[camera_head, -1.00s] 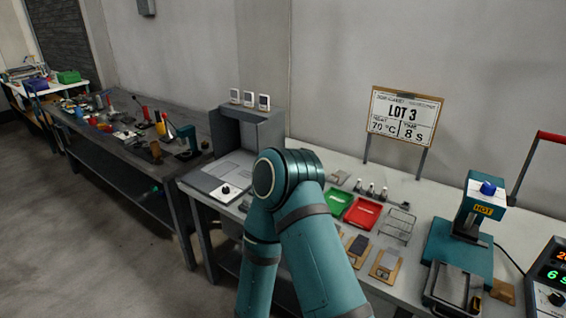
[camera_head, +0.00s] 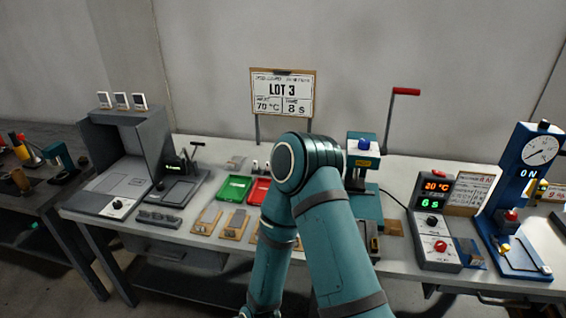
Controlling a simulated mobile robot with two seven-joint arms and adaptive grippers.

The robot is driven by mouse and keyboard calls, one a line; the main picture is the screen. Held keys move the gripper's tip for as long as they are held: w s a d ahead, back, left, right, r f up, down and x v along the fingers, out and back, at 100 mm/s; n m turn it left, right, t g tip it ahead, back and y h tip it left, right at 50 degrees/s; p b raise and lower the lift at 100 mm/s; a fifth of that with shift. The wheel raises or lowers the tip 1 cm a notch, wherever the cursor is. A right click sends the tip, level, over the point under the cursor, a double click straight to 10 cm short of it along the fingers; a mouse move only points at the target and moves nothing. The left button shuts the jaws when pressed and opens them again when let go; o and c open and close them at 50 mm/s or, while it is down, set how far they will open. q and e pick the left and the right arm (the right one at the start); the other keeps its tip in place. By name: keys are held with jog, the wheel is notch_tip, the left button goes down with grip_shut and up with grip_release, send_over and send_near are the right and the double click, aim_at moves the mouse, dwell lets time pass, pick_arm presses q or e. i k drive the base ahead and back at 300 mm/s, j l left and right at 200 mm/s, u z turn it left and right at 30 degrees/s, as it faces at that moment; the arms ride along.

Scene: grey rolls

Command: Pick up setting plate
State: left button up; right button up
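I cannot tell for sure which piece is the setting plate. Small flat grey pieces on wooden boards (camera_head: 234,224) lie along the front of the bench, with another board (camera_head: 207,220) to their left. A dark grey flat bar (camera_head: 158,219) lies at the front left. A teal arm of mine rises from the bottom centre and its bent joint covers the middle of the bench, hiding part of the boards and the red tray (camera_head: 259,190). Neither gripper shows, so what they hold is hidden.
A green tray (camera_head: 234,188) sits left of the red one. A teal press (camera_head: 364,160), a controller (camera_head: 435,215) reading 20 °C and 6 s, and a blue gauge stand (camera_head: 520,200) stand to the right. A LOT 3 sign (camera_head: 283,94) reads 70 °C, 8 s. A grey booth (camera_head: 120,160) stands left.

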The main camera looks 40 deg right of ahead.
aim_at(235, 160)
jog(key=i+j+z, duration=0.1)
jog(key=z, duration=2)
jog(key=k+j+z, duration=0.1)
jog(key=j+z, duration=0.35)
jog(key=k+j+z, duration=0.15)
jog(key=j+z, duration=0.25)
jog(key=k+j+z, duration=0.25)
jog(key=j, duration=0.15)
jog(key=k+j+z, duration=0.4)
jog(key=k+j, duration=0.5)
jog(key=j, duration=0.15)
